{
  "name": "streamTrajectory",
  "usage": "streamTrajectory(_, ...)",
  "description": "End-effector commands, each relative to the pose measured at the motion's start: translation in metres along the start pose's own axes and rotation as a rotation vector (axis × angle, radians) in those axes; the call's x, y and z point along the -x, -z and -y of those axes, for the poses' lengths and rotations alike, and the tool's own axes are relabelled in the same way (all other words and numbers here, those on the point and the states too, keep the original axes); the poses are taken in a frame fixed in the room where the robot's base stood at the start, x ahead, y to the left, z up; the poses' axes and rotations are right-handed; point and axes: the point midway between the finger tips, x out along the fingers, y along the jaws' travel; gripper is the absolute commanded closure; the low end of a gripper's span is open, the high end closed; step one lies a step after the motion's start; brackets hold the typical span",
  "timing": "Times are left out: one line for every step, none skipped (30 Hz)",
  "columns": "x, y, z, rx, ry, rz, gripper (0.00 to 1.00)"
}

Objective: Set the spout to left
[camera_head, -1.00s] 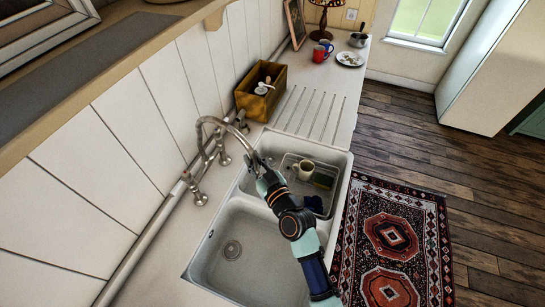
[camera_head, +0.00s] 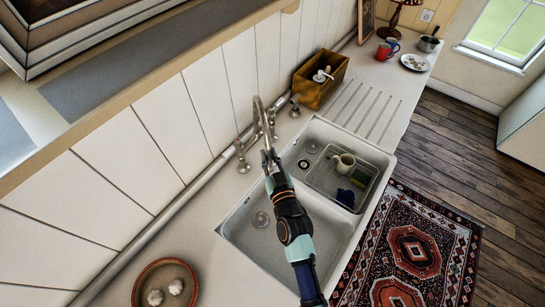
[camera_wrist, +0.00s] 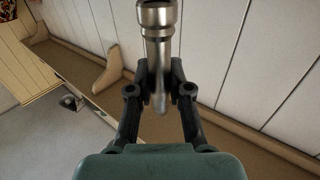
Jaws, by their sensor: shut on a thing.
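The metal tap spout (camera_head: 258,105) curves up from its mount behind the sink and comes down toward the near, left basin (camera_head: 330,262). My gripper (camera_head: 270,163) is shut on the spout's lower end, close to the back rim of the sink. In the wrist view the spout end (camera_wrist: 157,20) runs down between my two fingers (camera_wrist: 159,85), one on each side. The spout's exact tip over the basin is partly hidden by my gripper.
The right basin holds a wire rack (camera_head: 325,182) with a cream mug (camera_head: 344,162). A wooden box (camera_head: 318,92) stands behind the sink. The tiled-board wall (camera_head: 130,140) is close behind the tap.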

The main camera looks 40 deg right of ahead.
Motion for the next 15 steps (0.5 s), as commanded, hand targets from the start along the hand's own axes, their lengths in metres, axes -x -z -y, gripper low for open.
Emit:
streamTrajectory(-0.0003, -0.0002, 0.0006, 0.002, 0.001, 0.001, 1.00)
streamTrajectory(-0.0004, -0.0002, 0.0006, 0.002, 0.001, 0.001, 1.00)
streamTrajectory(-0.0004, -0.0002, 0.0006, 0.002, 0.001, 0.001, 1.00)
streamTrajectory(-0.0004, -0.0002, 0.0006, 0.002, 0.001, 0.001, 1.00)
streamTrajectory(-0.0004, -0.0003, 0.0006, 0.002, 0.001, 0.001, 1.00)
streamTrajectory(-0.0004, -0.0003, 0.0005, 0.002, 0.001, 0.001, 1.00)
streamTrajectory(-0.0004, -0.0004, 0.0005, 0.002, 0.001, 0.001, 1.00)
streamTrajectory(-0.0004, -0.0004, 0.0005, 0.001, 0.001, 0.001, 1.00)
streamTrajectory(-0.0004, -0.0004, 0.0005, 0.001, 0.001, 0.001, 1.00)
streamTrajectory(-0.0003, -0.0004, 0.0004, 0.001, 0.001, 0.001, 1.00)
streamTrajectory(-0.0003, -0.0005, 0.0004, 0.001, 0.000, 0.001, 0.78)
streamTrajectory(-0.0003, -0.0005, 0.0004, 0.001, 0.000, 0.001, 0.72)
streamTrajectory(-0.0003, -0.0005, 0.0003, 0.001, 0.000, 0.001, 0.67)
streamTrajectory(-0.0003, -0.0005, 0.0003, 0.001, 0.000, 0.001, 0.62)
streamTrajectory(-0.0003, -0.0004, 0.0003, 0.001, 0.000, 0.001, 0.55)
